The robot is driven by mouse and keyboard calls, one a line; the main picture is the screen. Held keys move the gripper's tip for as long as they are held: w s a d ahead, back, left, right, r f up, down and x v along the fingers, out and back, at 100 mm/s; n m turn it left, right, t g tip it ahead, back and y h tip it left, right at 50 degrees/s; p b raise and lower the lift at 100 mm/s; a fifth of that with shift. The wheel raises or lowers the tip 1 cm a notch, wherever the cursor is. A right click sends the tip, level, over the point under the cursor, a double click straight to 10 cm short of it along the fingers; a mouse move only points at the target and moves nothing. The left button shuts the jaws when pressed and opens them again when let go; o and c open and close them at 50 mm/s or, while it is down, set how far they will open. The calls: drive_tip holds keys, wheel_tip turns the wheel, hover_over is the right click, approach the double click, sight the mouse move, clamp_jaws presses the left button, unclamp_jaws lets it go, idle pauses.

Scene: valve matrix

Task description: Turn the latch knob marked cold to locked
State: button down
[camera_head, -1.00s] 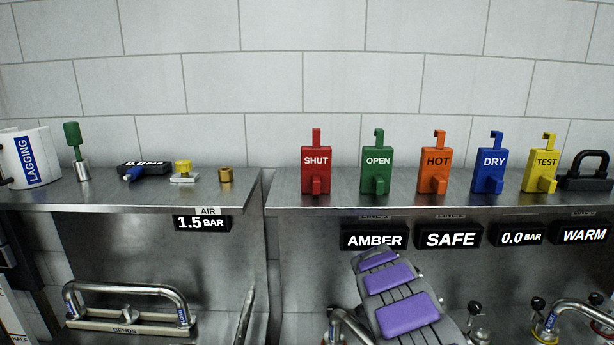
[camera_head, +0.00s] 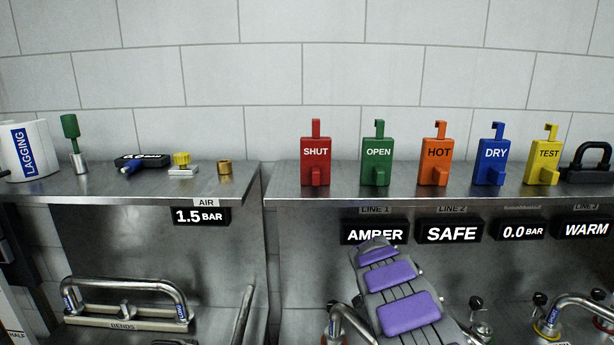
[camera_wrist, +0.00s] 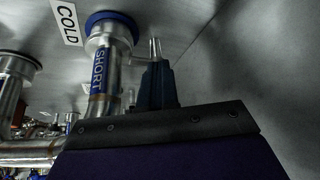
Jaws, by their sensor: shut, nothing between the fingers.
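A white label reading COLD (camera_wrist: 67,22) is on the grey panel at the upper left of the wrist view. Right of it a metal pipe with a blue flange (camera_wrist: 108,20) and a blue SHORT band (camera_wrist: 99,70) meets the panel. I cannot make out a latch knob for certain. My gripper (camera_wrist: 155,48) is shut and empty, its thin metal tips just right of the pipe, close to the panel. I cannot tell whether the tips touch anything. In the head view my purple-padded arm hides the gripper.
Displays hang under the right shelf, including AMBER (camera_head: 375,235) and SAFE (camera_head: 452,234). Coloured tagged blocks, such as the red SHUT block (camera_head: 315,160), stand on it. A bent pipe (camera_head: 580,305) is at lower right. More pipework (camera_wrist: 30,150) crowds the wrist view's left; bare panel lies right.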

drive_tip(key=shift+a, duration=0.15)
drive_tip(key=shift+s+a, duration=0.1)
drive_tip(key=shift+a, duration=0.1)
wheel_tip(320, 180, up, 6)
drive_tip(key=p, duration=0.1)
idle(0.3)
drive_tip(key=shift+s, duration=0.1)
